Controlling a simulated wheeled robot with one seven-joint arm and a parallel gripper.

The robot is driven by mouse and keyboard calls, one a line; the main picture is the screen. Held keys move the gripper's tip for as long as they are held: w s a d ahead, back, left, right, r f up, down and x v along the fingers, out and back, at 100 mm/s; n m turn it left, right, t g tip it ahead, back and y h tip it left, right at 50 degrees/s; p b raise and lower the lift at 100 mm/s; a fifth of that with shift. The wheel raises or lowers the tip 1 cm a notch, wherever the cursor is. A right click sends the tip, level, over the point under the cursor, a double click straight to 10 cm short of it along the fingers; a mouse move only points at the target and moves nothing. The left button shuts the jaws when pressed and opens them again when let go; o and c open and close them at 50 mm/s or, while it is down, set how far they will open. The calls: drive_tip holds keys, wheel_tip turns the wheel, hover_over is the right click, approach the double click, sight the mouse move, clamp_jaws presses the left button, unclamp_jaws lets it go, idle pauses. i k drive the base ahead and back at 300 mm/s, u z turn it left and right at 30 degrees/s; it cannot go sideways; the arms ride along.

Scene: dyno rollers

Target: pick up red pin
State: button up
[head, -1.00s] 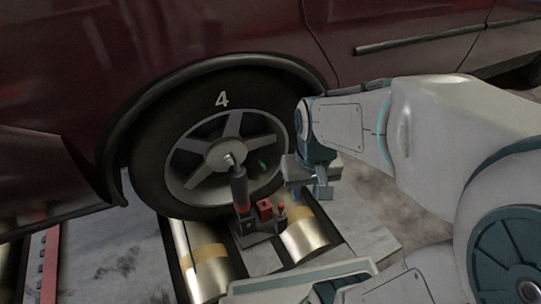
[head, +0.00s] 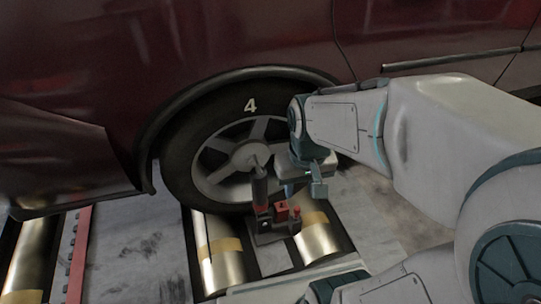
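The red pin (head: 296,212) is a small red-topped peg standing at the right end of a dark bracket (head: 273,238) low in front of the wheel. My gripper (head: 304,188) hangs just above the pin in the picture, its two blue fingers apart and pointing down. Nothing shows between the fingers. I cannot tell how far the gripper is from the pin in depth. A red block (head: 281,209) sits just left of the pin, and a dark upright handle (head: 259,187) rises on the bracket's left.
The car wheel (head: 240,150), marked 4, stands close behind the bracket under a dark red car body (head: 230,40). Shiny rollers with yellow bands (head: 318,240) lie on both sides of the bracket. Grey floor plate (head: 125,250) lies to the left.

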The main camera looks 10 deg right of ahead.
sight(296, 209)
drive_tip(key=u, duration=2.15)
drive_tip(key=k, duration=0.5)
drive_tip(key=z, duration=0.9)
